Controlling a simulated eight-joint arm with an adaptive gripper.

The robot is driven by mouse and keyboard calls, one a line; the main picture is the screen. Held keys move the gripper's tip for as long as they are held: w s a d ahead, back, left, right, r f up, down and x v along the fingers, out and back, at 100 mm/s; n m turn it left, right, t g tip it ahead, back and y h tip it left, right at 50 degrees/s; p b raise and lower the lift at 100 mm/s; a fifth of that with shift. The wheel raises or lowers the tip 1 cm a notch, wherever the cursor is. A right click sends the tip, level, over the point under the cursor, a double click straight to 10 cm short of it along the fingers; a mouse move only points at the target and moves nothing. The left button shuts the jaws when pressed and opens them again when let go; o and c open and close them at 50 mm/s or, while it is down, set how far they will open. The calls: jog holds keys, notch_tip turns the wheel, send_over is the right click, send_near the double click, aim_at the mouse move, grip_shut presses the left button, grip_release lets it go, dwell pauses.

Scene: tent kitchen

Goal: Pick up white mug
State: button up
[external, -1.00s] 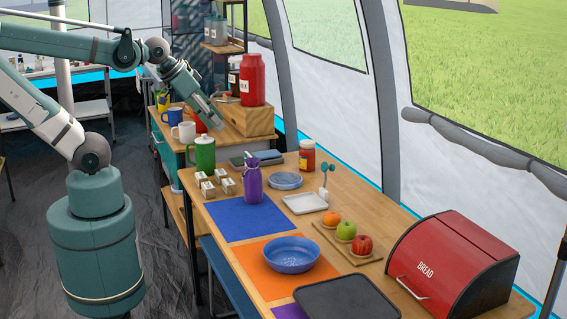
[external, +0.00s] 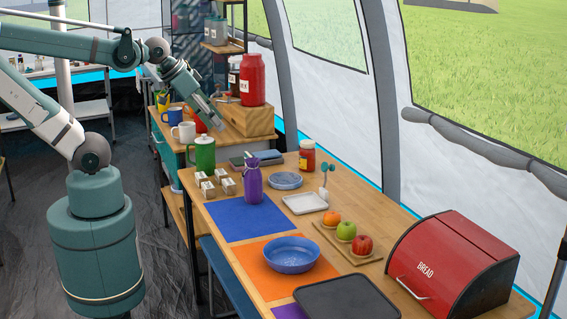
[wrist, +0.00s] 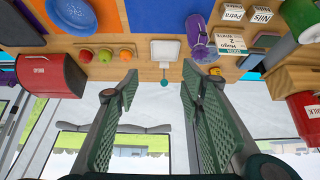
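The white mug (external: 184,132) stands upright on the far wooden table, between a blue mug (external: 173,117) and a green pot (external: 204,153). A red item (external: 200,122) sits just behind it, partly hidden by my arm. My gripper (external: 216,123) hangs in the air to the right of the white mug, above the table area, apart from it. In the wrist view my gripper's two green-padded fingers (wrist: 157,85) are spread wide with nothing between them. I cannot make out the white mug in the wrist view.
A wooden box (external: 245,119) carrying a red jar (external: 252,80) stands right of my gripper. The near table holds a purple bottle (external: 252,182), a blue bowl (external: 291,254), a fruit board (external: 373,256) and a red bread box (external: 455,262).

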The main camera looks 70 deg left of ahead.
jog(key=o, duration=0.7)
jog(key=shift+a, duration=0.1)
